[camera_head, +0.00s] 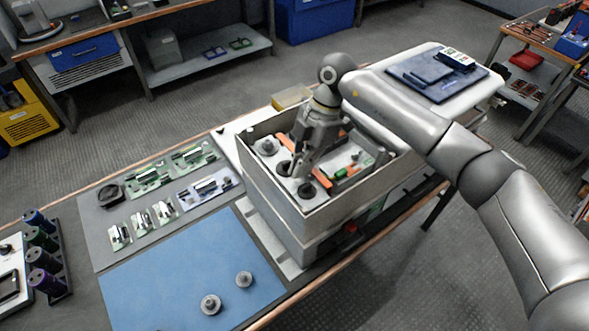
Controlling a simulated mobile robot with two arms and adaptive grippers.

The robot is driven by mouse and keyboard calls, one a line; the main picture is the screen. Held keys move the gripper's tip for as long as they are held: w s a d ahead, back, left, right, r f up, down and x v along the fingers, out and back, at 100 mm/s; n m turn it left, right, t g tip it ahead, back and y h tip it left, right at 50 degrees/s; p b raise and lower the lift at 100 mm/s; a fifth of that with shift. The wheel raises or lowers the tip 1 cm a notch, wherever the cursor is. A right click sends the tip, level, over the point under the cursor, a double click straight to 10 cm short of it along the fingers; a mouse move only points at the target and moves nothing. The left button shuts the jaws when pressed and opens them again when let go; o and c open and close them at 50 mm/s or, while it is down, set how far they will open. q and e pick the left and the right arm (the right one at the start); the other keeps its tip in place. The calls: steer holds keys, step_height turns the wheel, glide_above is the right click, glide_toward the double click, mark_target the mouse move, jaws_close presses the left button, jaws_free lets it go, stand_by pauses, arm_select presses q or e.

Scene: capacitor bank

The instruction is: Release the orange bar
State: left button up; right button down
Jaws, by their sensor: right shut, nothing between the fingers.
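The open grey box (322,219) stands on the workbench, with orange pieces showing inside. One orange piece (322,181) lies beside my right gripper, and another (352,171) lies to its right next to a green part. I cannot tell whether these belong to one orange bar, as my gripper and arm cover part of the box. My right gripper (300,174) reaches down into the box from above. It is shut and holds nothing. Whether its fingers touch an orange piece cannot be seen. My left gripper is not in view.
Dark round knobs (307,190) sit inside the box. A blue mat (170,275) with two grey round parts lies in front of it. Green circuit boards (194,155) lie on the grey mat at left. A white case (487,88) with a dark tablet is behind my arm.

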steer(key=shift+w+d, duration=0.2)
steer(key=shift+d, duration=0.2)
steer(key=shift+r, duration=0.1)
steer(key=v, duration=1.2)
steer(key=shift+s+a, duration=0.1)
